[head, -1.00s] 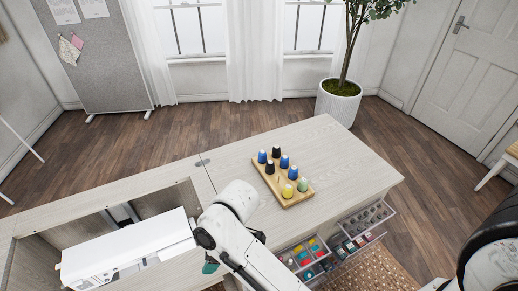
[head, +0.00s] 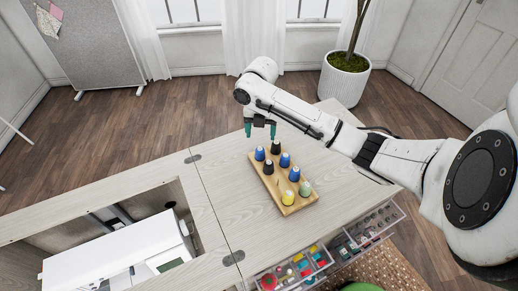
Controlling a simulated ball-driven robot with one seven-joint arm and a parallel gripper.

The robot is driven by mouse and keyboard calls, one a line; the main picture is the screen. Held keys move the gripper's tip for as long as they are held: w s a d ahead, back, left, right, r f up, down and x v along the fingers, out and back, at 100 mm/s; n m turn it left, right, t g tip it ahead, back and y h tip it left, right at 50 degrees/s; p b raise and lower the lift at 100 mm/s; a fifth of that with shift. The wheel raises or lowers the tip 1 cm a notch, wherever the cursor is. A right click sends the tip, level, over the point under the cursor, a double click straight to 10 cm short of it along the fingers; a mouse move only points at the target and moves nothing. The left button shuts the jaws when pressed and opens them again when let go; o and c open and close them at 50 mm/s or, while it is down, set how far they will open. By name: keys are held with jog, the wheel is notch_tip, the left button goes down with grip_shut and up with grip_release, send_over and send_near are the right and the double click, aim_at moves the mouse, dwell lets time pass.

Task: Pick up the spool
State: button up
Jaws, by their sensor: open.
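Several thread spools stand upright on a wooden rack (head: 266,187) on the cabinet top. At its far end are a blue spool (head: 260,154) and a black spool (head: 276,148). Behind them in rows toward me are another blue spool (head: 285,160), another black spool (head: 268,168), a third blue spool (head: 294,174), a pale green spool (head: 305,189) and a yellow spool (head: 288,198). My gripper (head: 261,131) has its teal fingers apart and pointing down, with nothing between them. In the picture it is just above the far blue and black spools; its height over them is hard to judge.
A white sewing machine (head: 115,255) sits in the cabinet opening at left. Open drawers (head: 340,250) with colourful items stick out at the front. A potted plant (head: 345,85) stands beyond the cabinet. The cabinet top left of the rack is clear.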

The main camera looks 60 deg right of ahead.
aim_at(260, 150)
notch_tip(260, 150, down, 10)
jog(key=shift+f+p, duration=0.1)
jog(key=shift+p, duration=0.55)
jog(key=c, duration=1.1)
jog(key=shift+r+b, duration=0.45)
jog(key=shift+r, duration=4.65)
jog(key=shift+c, duration=0.2)
